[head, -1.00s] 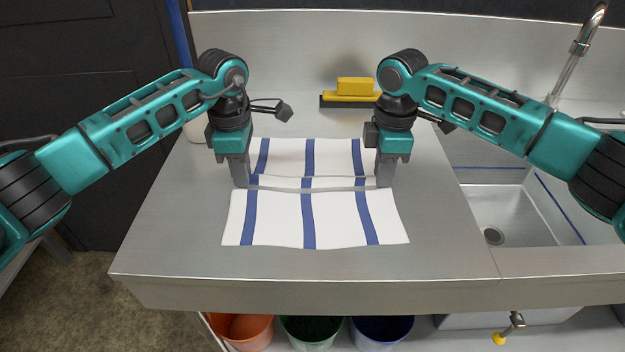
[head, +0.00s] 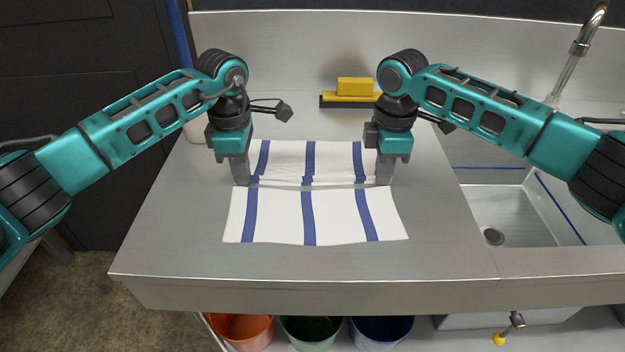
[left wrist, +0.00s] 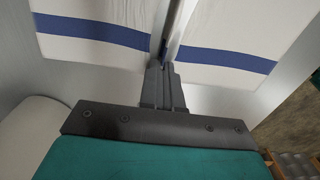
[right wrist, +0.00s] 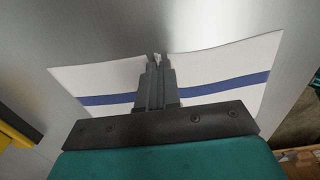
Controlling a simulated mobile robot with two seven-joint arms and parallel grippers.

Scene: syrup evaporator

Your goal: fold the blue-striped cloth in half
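The white cloth with blue stripes (head: 276,218) lies on the steel counter, with a narrow raised ridge running across its middle between my grippers. My left gripper (head: 241,183) is at the cloth's left edge, and my right gripper (head: 384,183) is at its right edge, both at the ridge. In the left wrist view the fingers (left wrist: 164,68) are close together on the pinched cloth (left wrist: 235,35). In the right wrist view the fingers (right wrist: 156,62) also look closed on the edge of the cloth (right wrist: 215,68). The cloth's front and back parts lie spread out flat.
The steel counter (head: 170,240) is clear around the cloth. A yellow brush or squeegee (head: 352,92) stands behind it against the backsplash. A sink (head: 515,215) with a faucet (head: 570,60) is at right. Orange, green and blue buckets (head: 380,330) stand below the front edge.

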